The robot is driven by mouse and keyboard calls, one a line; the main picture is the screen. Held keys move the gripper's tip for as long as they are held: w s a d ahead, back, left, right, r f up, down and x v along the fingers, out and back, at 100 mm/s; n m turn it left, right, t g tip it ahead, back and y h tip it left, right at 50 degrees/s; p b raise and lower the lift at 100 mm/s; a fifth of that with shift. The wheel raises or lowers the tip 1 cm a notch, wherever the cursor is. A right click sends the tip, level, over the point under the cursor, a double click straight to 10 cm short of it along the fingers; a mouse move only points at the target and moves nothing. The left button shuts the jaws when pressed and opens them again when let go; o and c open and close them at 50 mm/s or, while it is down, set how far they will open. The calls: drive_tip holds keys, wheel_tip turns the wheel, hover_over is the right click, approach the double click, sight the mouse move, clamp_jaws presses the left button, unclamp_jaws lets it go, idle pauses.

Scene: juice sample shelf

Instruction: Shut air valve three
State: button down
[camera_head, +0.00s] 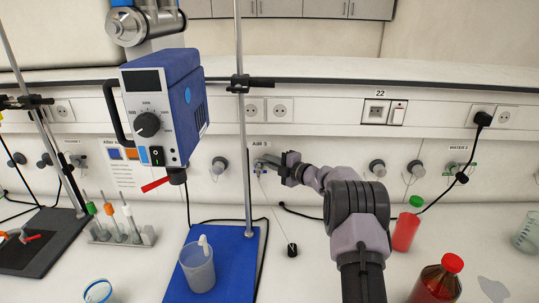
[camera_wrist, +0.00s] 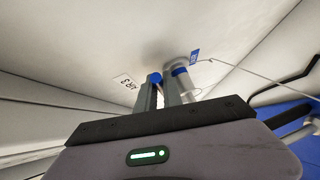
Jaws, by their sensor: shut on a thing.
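The air valve three (camera_head: 259,163) sits on the white wall panel under its "AIR 3" label (camera_head: 262,144). My gripper (camera_head: 286,167) reaches it from the right and hides part of it. In the wrist view the valve (camera_wrist: 181,72) shows as a pale metal body with a blue band, close at the fingertips. My gripper (camera_wrist: 163,88) is shut on the valve's handle, with a blue part (camera_wrist: 155,78) at the fingertips. How the handle is turned is hard to tell. The "AIR 3" label (camera_wrist: 125,81) is left of the fingers.
A stand rod (camera_head: 245,170) rises left of the valve, with a blue mixer (camera_head: 165,105) beyond it. Red bottles (camera_head: 405,230) stand right of my arm. Other wall knobs (camera_head: 377,168) are nearby.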

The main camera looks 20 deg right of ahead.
drive_tip(key=c, duration=1.8)
unclamp_jaws()
drive_tip(key=p+v, duration=0.2)
drive_tip(key=v, duration=1.5)
drive_tip(key=shift+s+d, duration=0.1)
drive_tip(key=shift+s, duration=0.1)
